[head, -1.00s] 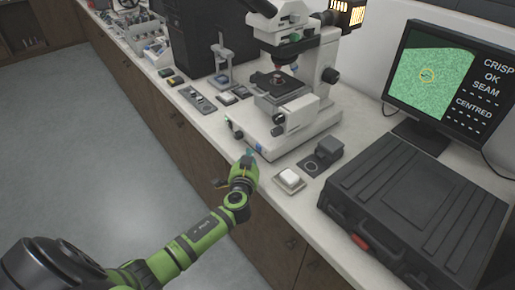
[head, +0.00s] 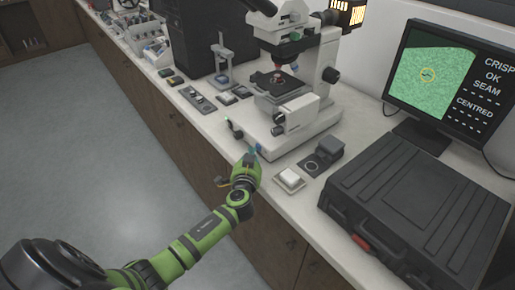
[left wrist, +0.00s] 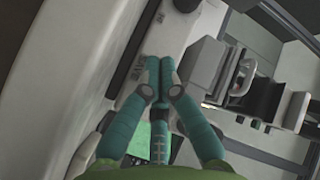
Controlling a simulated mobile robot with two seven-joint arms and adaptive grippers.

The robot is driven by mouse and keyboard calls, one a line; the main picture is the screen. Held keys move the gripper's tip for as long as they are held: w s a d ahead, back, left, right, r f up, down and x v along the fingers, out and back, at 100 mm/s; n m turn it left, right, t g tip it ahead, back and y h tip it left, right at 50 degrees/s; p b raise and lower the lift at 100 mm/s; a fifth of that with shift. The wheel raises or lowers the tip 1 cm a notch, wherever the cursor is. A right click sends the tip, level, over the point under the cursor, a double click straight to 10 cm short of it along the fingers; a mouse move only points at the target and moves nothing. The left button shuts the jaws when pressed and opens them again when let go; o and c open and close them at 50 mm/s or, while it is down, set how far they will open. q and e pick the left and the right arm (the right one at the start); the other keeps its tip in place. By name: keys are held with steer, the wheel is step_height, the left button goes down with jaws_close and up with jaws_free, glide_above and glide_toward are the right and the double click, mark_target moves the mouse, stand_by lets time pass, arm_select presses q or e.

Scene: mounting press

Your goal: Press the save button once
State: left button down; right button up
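My left gripper (head: 251,156) is at the front edge of the worktop, close to the front of the white microscope base (head: 268,143). In the left wrist view its teal fingers (left wrist: 160,64) are shut together at the tips with nothing between them. A small blue spot (head: 258,148) shows on the base front beside the fingertips. I cannot tell whether the fingertips touch the base. My right gripper is out of view.
A black case (head: 415,205) fills the worktop on the right, below a monitor (head: 449,82) reading CRISP, OK, SEAM, CENTRED. Small controls (head: 198,99) lie left of the microscope. The floor at left is clear.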

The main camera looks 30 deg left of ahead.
arm_select(q)
steer(key=shift+w+d, duration=0.15)
steer(key=shift+w, duration=0.15)
stand_by(0.6)
steer(key=shift+s, duration=0.1)
steer(key=shift+s+a, duration=0.3)
steer(key=shift+s, duration=0.35)
steer(key=s, duration=0.1)
steer(key=s+a, duration=0.1)
steer(key=s, duration=0.1)
steer(key=s+a, duration=0.1)
steer(key=shift+s, duration=0.25)
stand_by(0.8)
